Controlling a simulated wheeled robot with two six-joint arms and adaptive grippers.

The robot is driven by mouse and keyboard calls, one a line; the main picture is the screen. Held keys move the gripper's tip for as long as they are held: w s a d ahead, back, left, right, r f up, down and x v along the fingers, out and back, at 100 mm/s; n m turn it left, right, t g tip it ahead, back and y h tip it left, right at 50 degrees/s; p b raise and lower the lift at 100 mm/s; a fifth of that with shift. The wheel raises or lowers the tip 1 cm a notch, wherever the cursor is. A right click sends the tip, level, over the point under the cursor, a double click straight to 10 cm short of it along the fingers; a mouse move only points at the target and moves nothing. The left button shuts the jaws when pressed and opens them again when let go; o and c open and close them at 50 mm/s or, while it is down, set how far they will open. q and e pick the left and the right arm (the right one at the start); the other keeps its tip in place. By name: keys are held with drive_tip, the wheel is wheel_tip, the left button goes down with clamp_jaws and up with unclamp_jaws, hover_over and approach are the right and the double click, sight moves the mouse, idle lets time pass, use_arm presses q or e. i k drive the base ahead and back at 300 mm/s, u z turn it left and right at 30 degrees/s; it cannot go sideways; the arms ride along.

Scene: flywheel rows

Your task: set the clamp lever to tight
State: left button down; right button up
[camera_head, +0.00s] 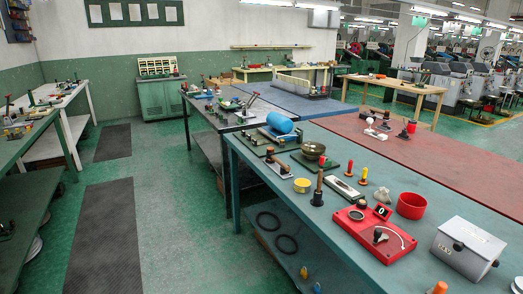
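No lever in the camera_head view bears a label that I can read, so I cannot tell for sure which is the clamp lever. An upright lever with a brown handle and dark base (318,189) stands on the near teal table (345,228). Behind it, a flat fixture with a dark, brown-topped upright handle (277,163) sits near the table's left edge. A red box (374,236) at the front has a black knob, a white arc and a small display reading 0. Neither of my grippers is in view.
Black rings (286,244) lie on the lower shelf. The green aisle floor (185,235) at left is free.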

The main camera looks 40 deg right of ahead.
sight(323, 159)
drive_tip(key=i, duration=2.45)
drive_tip(key=z, duration=3.85)
